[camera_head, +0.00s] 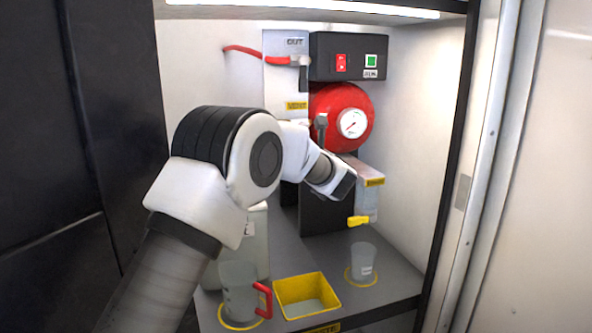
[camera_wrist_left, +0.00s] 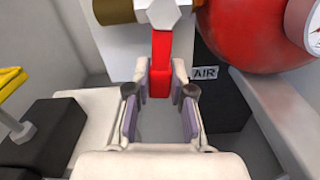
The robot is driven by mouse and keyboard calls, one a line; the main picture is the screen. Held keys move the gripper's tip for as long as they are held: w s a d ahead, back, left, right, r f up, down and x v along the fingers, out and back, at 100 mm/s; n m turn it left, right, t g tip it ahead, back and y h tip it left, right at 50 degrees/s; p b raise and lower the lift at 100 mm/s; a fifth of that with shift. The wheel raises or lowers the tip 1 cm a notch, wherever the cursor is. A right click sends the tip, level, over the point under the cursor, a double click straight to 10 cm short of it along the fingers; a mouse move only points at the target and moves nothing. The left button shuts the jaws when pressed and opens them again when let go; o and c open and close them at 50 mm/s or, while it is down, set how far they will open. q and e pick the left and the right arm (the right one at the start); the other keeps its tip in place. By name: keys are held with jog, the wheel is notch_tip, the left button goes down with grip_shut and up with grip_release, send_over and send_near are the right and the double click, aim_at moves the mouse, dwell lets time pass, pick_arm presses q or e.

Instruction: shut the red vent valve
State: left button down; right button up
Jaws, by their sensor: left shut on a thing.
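The red vent valve's lever (camera_wrist_left: 161,58) hangs down from a metal hex fitting (camera_wrist_left: 163,14) in the left wrist view. My left gripper (camera_wrist_left: 160,82) has its two fingers on either side of the lever's lower end and is shut on it. In the head view my left arm reaches in from the left, toward the area below the red tank (camera_head: 327,103). There the arm hides the red lever and my fingertips. My right gripper is in neither view.
A pressure gauge (camera_head: 352,123) is on the tank, below a black switch box (camera_head: 348,57). A yellow-handled tap (camera_head: 358,221) is above a clear cup (camera_head: 362,262). A yellow tray (camera_head: 307,296) and red-handled jug (camera_head: 240,292) stand at the front. Cabinet walls close both sides.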

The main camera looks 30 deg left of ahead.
pick_arm(q)
jog(key=shift+w+d+f+n+b, duration=0.15)
jog(key=shift+w+n+b, duration=0.1)
jog(key=shift+n+b, duration=0.55)
jog(key=shift+w, duration=0.1)
jog(key=shift+r, duration=0.2)
jog(key=c, duration=1.4)
grip_release()
jog(key=shift+c, duration=0.2)
jog(key=o, duration=0.4)
jog(key=shift+f, duration=0.1)
jog(key=shift+o, duration=0.2)
jog(key=shift+w+f, duration=0.1)
